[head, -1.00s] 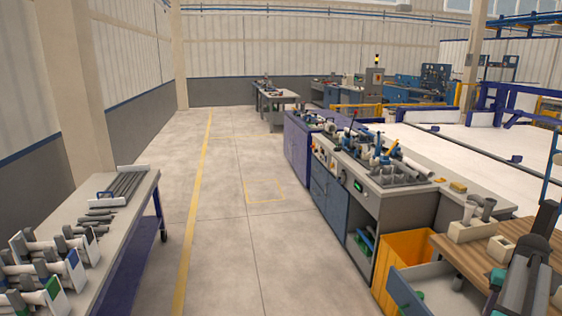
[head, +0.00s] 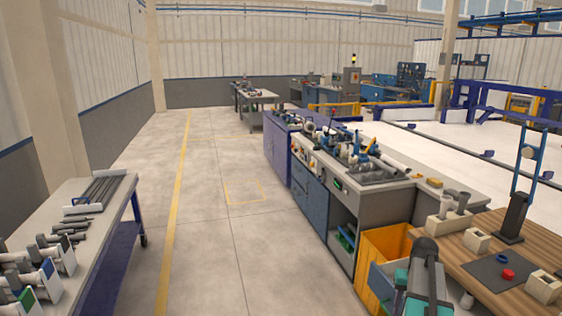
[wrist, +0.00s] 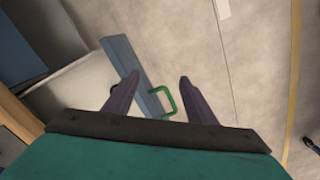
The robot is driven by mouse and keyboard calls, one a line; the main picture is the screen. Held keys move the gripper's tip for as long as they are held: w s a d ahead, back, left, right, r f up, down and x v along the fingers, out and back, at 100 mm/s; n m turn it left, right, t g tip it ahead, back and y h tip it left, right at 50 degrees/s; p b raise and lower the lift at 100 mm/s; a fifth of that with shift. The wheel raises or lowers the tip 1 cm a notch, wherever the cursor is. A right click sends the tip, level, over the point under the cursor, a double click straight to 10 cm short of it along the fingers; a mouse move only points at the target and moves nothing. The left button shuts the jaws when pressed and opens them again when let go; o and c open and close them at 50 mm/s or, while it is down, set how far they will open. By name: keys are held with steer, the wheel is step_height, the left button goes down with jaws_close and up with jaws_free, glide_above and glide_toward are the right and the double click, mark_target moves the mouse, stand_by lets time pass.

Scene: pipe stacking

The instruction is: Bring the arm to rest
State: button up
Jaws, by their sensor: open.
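My arm (head: 425,272) shows at the bottom right of the head view, a dark link with teal parts, in front of the wooden bench and partly covering the open drawer. In the wrist view my gripper (wrist: 158,77) has its two dark fingers spread wide with nothing between their tips. The drawer's blue-grey front (wrist: 128,62) and green handle (wrist: 172,102) show behind and below the fingers. I cannot tell how far the handle is from the fingers. The drawer front (head: 382,284) also shows in the head view. My fingertips are hidden there.
The wooden bench (head: 455,262) at right holds a dark mat (head: 488,280), a red piece (head: 508,274), light blocks and an upright stand (head: 515,215). A parts table (head: 100,220) is at left. The floor between is clear.

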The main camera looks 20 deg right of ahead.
steer(key=w+a+f+n, duration=0.15)
steer(key=a+f, duration=0.35)
steer(key=a, duration=0.9)
steer(key=a+f+n, duration=0.3)
steer(key=a+f, duration=0.2)
steer(key=a, duration=1)
steer(key=w+a+f+n, duration=0.15)
steer(key=a+f, duration=0.35)
steer(key=a, duration=0.9)
steer(key=s+f+g+b, duration=0.5)
steer(key=s+f+b, duration=0.5)
steer(key=s+f, duration=1.6)
step_height(320, 180, down, 2)
steer(key=shift+f+n, duration=0.2)
steer(key=shift+n, duration=0.1)
steer(key=shift+d, duration=0.1)
